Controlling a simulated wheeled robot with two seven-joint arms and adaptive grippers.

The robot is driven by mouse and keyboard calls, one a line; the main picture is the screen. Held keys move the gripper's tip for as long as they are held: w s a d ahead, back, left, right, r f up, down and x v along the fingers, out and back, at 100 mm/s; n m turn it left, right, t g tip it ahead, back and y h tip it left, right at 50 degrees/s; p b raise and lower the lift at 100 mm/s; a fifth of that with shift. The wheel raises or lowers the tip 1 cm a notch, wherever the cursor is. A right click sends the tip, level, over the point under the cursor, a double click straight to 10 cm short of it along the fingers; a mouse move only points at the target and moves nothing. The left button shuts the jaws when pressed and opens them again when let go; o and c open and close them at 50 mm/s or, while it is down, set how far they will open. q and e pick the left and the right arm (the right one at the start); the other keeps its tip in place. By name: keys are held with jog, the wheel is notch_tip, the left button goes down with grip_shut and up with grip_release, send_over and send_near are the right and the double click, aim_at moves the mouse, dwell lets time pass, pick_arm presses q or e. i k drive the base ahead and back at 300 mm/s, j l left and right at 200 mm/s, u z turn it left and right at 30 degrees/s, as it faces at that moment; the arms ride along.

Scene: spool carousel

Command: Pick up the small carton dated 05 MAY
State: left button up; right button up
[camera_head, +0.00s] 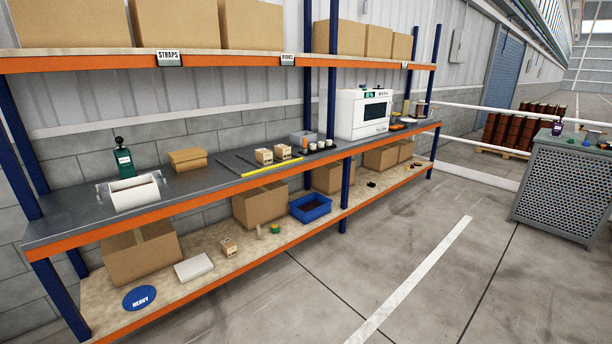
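Two small cardboard cartons stand side by side on the grey bench top, a left one (264,157) and a right one (282,153). A third small carton (229,248) sits on the lower shelf, below and left of them. All three bear dark print, too small to read, so I cannot tell which is dated 05 MAY. Neither of my grippers is in view.
A yellow strip (271,171) lies along the bench edge before the cartons. Several small dark-based items (313,147) stand to their right, then a white oven-like machine (363,114). A blue bin (311,208) sits on the lower shelf. The floor (330,285) in front is clear.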

aim_at(263, 157)
jog(key=i+u, duration=0.15)
jog(key=i, duration=0.4)
jog(key=i+l+u, duration=0.15)
jog(key=i, duration=0.35)
jog(key=i+l+u, duration=0.15)
jog(key=i, duration=0.35)
